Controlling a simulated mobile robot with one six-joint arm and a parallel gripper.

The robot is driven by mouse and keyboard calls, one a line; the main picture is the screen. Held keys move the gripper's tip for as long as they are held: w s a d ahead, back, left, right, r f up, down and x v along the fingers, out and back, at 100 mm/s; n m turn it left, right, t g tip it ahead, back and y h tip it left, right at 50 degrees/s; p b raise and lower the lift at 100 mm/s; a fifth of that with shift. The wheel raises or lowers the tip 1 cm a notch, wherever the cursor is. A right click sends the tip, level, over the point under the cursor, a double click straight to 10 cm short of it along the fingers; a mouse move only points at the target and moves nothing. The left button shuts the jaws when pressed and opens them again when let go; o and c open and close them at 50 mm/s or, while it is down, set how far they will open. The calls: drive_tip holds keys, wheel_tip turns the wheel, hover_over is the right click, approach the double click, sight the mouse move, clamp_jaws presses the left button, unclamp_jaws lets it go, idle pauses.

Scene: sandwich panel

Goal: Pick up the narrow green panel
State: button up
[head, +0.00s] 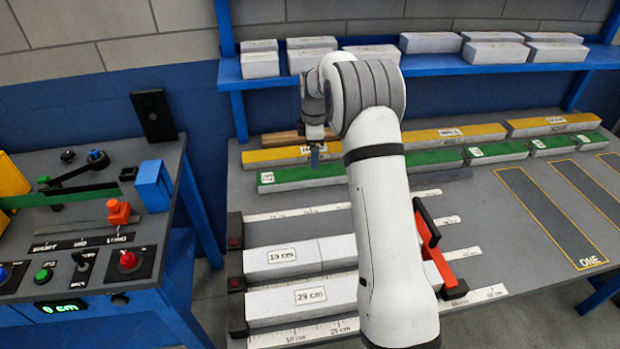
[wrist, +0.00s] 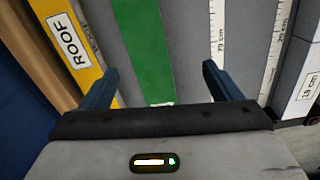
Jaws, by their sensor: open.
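Green-topped panels lie in a row across the bench in the head view. A long one (head: 300,176) is at the left, and a green piece (head: 434,158) shows right of my arm; my arm hides whether they join. Shorter green ones (head: 497,150) lie further right. My gripper (head: 314,155) is above the left end of the row. In the wrist view my gripper (wrist: 158,78) is open and empty. The green panel (wrist: 152,45) runs between the lines of its two blue fingers, with a white label near the palm. I see no contact.
A yellow panel marked ROOF (wrist: 66,40) lies beside the green one, close to the left finger. White panels (head: 296,258) lie between rulers nearer the front. A red-handled clamp (head: 428,240) stands right of my arm. A control bench (head: 100,260) is at the left.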

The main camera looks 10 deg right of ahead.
drive_tip(key=n, duration=0.1)
hover_over(313, 172)
drive_tip(key=f, duration=0.6)
drive_tip(key=shift+s+a, duration=0.15)
drive_tip(key=shift+a, duration=0.1)
drive_tip(key=f, duration=0.2)
drive_tip(key=f+p, duration=0.1)
drive_tip(key=f, duration=0.2)
drive_tip(key=shift+w+d+f, duration=0.15)
drive_tip(key=shift+w+f, duration=0.05)
drive_tip(key=shift+f, duration=0.15)
drive_tip(key=shift+c, duration=0.6)
drive_tip(key=c, duration=1.1)
